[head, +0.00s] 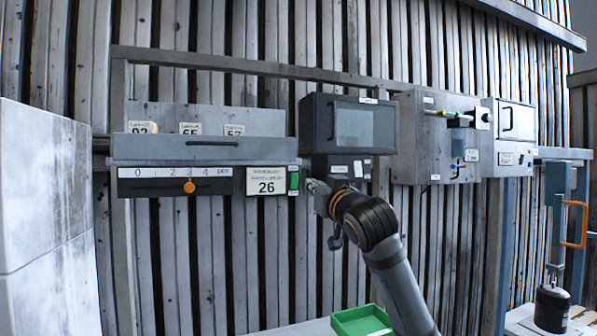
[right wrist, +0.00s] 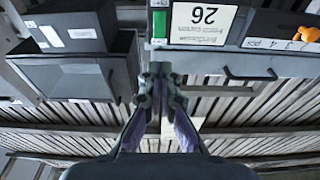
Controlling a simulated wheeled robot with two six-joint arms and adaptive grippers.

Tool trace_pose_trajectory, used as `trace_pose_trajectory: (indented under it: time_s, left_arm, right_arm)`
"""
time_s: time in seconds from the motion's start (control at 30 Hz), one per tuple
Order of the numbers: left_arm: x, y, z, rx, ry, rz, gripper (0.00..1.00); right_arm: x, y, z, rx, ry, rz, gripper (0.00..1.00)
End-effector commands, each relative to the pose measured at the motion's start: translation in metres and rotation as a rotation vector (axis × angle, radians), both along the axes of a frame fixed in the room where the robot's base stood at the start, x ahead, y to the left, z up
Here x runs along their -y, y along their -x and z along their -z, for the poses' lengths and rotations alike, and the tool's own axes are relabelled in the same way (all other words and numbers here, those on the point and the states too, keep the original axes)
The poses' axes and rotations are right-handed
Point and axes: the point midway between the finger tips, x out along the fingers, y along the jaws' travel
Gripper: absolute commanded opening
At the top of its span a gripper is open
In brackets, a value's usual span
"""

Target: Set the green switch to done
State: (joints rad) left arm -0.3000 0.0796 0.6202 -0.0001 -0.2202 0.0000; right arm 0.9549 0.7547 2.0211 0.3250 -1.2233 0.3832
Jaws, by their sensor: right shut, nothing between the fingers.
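The green switch (head: 294,181) is a small upright green block at the right end of the grey panel, beside the sign reading 26 (head: 266,181). In the right wrist view, which is upside down, the green switch (right wrist: 159,24) shows just beyond the fingertips. My right gripper (head: 314,186) is just right of the switch in the head view. Its fingers are shut and empty (right wrist: 160,72). I cannot tell whether they touch the switch. My left gripper is in neither view.
Left of the sign is a numbered scale with an orange knob (head: 189,187). A dark box with a screen (head: 354,126) is mounted above my right gripper. Grey cabinets (head: 440,140) hang further right. A green tray (head: 361,321) lies below.

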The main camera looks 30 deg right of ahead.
Motion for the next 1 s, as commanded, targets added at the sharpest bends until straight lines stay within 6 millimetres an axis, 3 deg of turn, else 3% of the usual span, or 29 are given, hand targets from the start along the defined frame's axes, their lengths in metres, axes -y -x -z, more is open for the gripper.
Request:
trace_pose_trajectory:
  time_s: [0.03, 0.1, 0.3, 0.5, 1.0]
  left_arm:
    - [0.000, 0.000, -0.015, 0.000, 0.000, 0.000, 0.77]
    - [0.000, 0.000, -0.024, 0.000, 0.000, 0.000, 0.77]
    - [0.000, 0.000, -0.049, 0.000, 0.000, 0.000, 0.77]
    - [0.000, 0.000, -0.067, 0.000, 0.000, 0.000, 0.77]
    - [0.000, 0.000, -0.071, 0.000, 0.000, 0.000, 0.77]
  right_arm:
    - [0.002, -0.011, -0.009, -0.002, -0.004, -0.002, 0.00]
    - [0.006, -0.026, -0.012, -0.003, -0.006, -0.002, 0.00]
    - [0.016, -0.067, -0.019, -0.002, -0.004, -0.001, 0.00]
    - [0.023, -0.094, -0.022, -0.002, -0.001, 0.001, 0.00]
    - [0.025, -0.104, -0.020, 0.001, 0.001, 0.001, 0.00]
